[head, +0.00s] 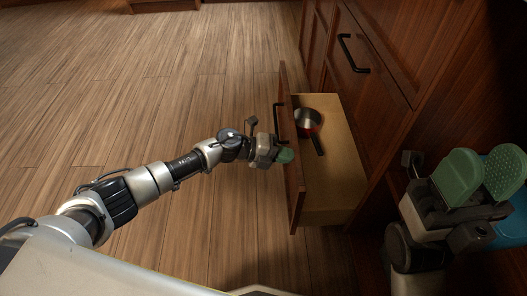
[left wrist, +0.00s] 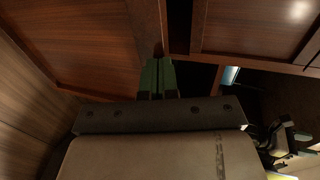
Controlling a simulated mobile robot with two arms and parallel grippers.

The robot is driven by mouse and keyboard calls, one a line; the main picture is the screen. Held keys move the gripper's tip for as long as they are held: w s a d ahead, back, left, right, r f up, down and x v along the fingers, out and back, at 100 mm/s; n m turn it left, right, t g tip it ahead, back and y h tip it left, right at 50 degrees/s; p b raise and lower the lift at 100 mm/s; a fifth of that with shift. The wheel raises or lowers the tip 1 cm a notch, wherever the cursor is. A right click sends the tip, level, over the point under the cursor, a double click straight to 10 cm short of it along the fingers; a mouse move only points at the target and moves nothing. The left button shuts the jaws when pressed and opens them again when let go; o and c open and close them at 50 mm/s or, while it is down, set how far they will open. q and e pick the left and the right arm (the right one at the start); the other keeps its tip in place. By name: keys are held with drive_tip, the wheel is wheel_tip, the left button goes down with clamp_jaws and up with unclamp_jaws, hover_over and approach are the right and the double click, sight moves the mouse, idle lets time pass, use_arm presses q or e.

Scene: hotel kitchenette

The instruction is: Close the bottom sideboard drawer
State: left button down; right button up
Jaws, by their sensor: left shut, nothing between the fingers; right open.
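The bottom sideboard drawer (head: 340,178) stands pulled out from the dark wood sideboard in the head view. Its front panel (head: 291,150) faces left and has a black bar handle (head: 277,122). A small red and silver pan (head: 308,122) with a dark handle lies inside it. My left gripper (head: 285,156) is shut and empty at the outer face of the drawer front, below the handle; I cannot tell whether it touches. Its green fingers (left wrist: 157,78) show together in the left wrist view. My right gripper (head: 482,175) is open, with green fingers apart, at the right, away from the drawer.
The sideboard face above has another black bar handle (head: 353,54) on a closed panel. Wooden floor (head: 150,90) lies open to the left of the drawer. A blue object (head: 514,220) shows partly behind my right gripper at the right edge.

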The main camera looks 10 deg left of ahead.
use_arm(q)
drive_tip(key=w+d+b, duration=0.1)
drive_tip(key=w+d, duration=0.3)
drive_tip(key=d, duration=0.9)
drive_tip(key=shift+d, duration=0.2)
drive_tip(key=shift+a, duration=0.15)
